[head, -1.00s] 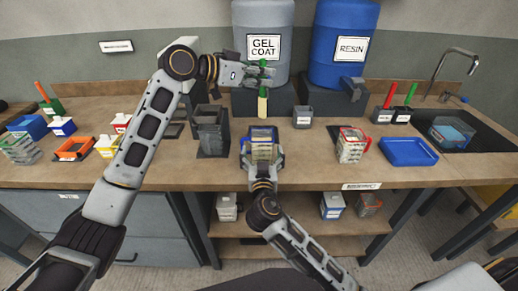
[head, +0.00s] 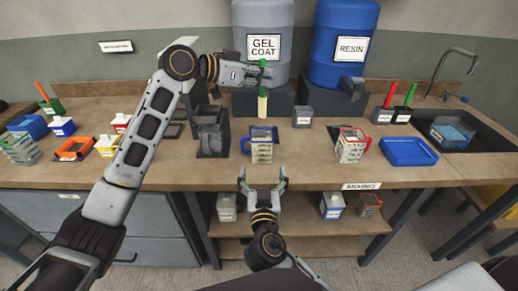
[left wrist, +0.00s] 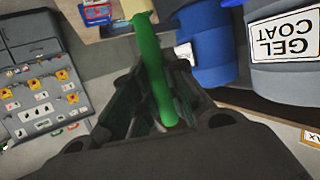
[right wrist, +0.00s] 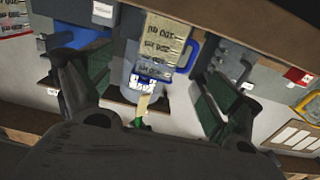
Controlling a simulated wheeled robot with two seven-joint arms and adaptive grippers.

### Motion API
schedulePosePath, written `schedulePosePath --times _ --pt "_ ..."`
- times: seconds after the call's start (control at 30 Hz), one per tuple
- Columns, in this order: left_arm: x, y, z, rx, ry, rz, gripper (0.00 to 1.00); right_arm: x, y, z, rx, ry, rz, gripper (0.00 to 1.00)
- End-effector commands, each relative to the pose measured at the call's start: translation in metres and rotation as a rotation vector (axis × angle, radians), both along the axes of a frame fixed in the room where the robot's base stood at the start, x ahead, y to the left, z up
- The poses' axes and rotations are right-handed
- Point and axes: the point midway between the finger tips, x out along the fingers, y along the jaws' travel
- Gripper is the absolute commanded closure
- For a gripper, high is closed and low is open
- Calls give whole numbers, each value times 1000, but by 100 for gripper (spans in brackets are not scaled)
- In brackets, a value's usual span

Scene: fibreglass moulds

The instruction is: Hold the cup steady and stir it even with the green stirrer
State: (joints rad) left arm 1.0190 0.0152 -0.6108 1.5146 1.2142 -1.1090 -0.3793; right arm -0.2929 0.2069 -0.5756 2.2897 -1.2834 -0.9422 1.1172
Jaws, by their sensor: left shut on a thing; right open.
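A clear cup with a blue rim and a blue handle (head: 262,148) stands upright on the bench near its front edge. It also shows in the right wrist view (right wrist: 165,45). My left gripper (head: 262,72) is shut on the green stirrer (left wrist: 150,70) and holds it upright, above and behind the cup. The stirrer's lower end is pale cream (head: 262,105) and looks clear of the cup. My right gripper (head: 263,178) is open and empty in front of the bench edge, apart from the cup.
A red-handled cup (head: 350,147) and a blue tray (head: 408,152) stand to the right. A grey holder (head: 211,135) stands left of the cup. The gel coat drum (head: 262,22) and resin drum (head: 340,40) are behind. Bare bench lies between the two cups.

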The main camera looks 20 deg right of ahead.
Motion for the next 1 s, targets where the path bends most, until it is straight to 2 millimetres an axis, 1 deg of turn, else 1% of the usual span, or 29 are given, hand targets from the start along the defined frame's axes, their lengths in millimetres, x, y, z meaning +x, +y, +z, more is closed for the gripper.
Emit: schedulePosePath --times 0.1,0.3,1.0 --pt "0 0 0 0 0 0 100 -10 3 -1 1 2 1 9" --pt "0 0 0 0 0 0 100 -18 5 0 1 0 0 9" --pt "0 0 0 0 0 0 100 -19 5 0 0 0 0 9"
